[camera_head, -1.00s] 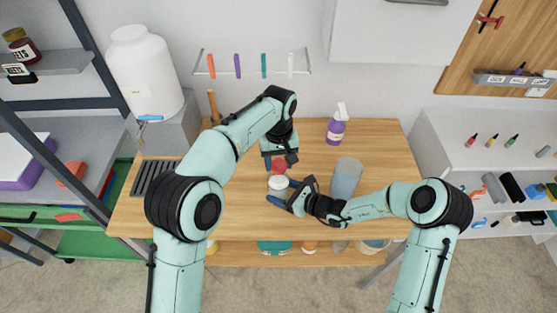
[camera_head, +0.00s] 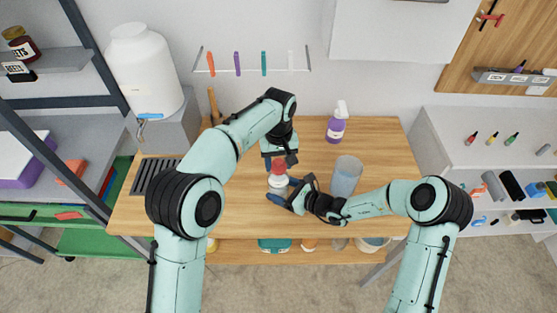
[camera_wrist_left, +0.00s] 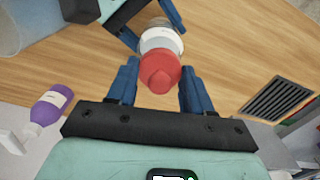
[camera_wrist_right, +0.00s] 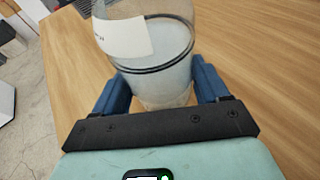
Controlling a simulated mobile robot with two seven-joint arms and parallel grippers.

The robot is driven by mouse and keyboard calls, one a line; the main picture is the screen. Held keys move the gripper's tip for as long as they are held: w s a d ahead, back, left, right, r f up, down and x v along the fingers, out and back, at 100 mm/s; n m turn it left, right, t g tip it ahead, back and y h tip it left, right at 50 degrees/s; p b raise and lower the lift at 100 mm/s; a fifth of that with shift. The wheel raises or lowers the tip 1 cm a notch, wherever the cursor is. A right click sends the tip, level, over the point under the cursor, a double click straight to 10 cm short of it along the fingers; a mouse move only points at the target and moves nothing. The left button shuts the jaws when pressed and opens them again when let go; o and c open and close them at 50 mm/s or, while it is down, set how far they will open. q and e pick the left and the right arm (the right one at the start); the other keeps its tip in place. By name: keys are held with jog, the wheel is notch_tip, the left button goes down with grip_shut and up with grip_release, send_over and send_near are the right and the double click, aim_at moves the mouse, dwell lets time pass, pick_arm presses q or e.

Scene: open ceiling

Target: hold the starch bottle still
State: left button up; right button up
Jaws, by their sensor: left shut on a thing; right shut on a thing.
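The starch bottle (camera_head: 277,183) is pale, with a red cap (camera_head: 278,167), and stands over the middle of the wooden table. My right gripper (camera_head: 284,191) is shut on its body from the right. In the right wrist view the clear, whitish bottle body (camera_wrist_right: 165,62) with its white label sits between the two blue fingers. My left gripper (camera_head: 279,162) is shut on the red cap from above. In the left wrist view the cap (camera_wrist_left: 160,72) lies between the fingers, with the white shoulder (camera_wrist_left: 160,39) beyond it. The bottle's base is hidden in the head view.
A purple spray bottle (camera_head: 336,124) stands at the table's back. A dark slotted grate (camera_head: 153,176) lies at the left. A large white jug (camera_head: 146,70) stands behind it. The table's front right is clear.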

pick_arm(q)
jog(key=shift+f, duration=0.15)
jog(key=o, duration=1.5)
jog(key=shift+o, duration=0.2)
jog(key=shift+r, duration=3.05)
pick_arm(e)
jog(key=o, duration=0.8)
